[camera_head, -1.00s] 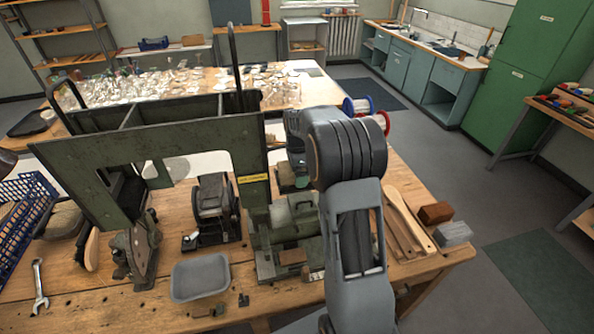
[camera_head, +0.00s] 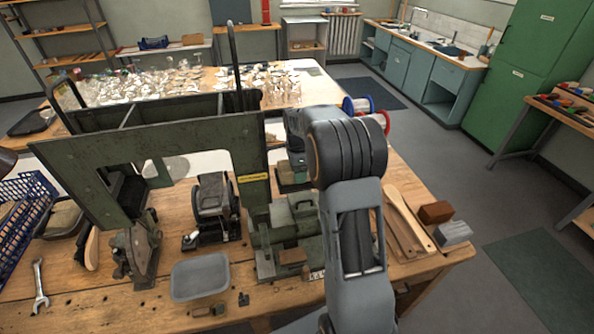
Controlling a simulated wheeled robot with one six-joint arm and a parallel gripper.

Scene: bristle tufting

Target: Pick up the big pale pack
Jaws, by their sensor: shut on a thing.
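A pale grey block (camera_head: 455,232), which may be a pack, lies at the table's right front corner, in front of a brown block (camera_head: 436,212). I cannot tell if it is the big pale pack of the task. My arm rises from the bottom centre and bends at a dark ribbed joint. Its wrist part reaches behind the tall green machine frame, left of that joint. My gripper's fingers and anything between them are hidden behind my arm and the machine.
The tall green machine frame (camera_head: 150,165) blocks much of the table's middle and far side. A grey tray (camera_head: 200,277) stands in front. Wooden paddles (camera_head: 408,220) lie right of my arm. A blue crate (camera_head: 25,215) is at the left edge. Glassware fills the far table.

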